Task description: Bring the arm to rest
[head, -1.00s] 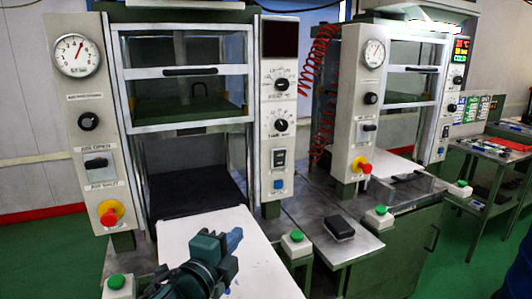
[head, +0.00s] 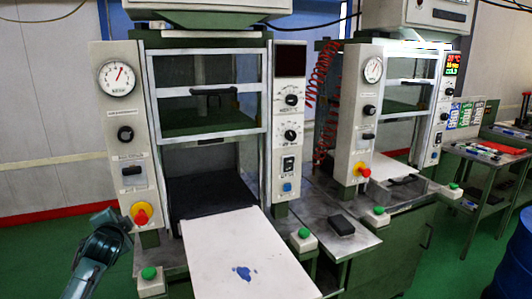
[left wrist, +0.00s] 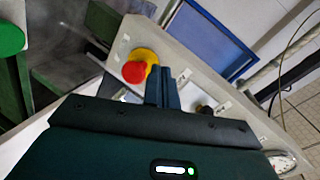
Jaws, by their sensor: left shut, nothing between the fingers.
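My left arm (head: 95,255) comes in at the lower left of the head view, in front of the left press and to the left of its white board. In the left wrist view my left gripper (left wrist: 163,88) has its fingers together, with nothing between them. A blue irregular piece (head: 243,273) lies on the white board (head: 215,240) in front of the press opening, apart from the arm. My right gripper is in no view.
The left press (head: 125,160) has a red stop button (head: 141,213) on a yellow base, near my left arm. A green button box (head: 149,280) stands beside the board. A second press and a side table are on the right. A blue drum (head: 517,255) stands at the right edge.

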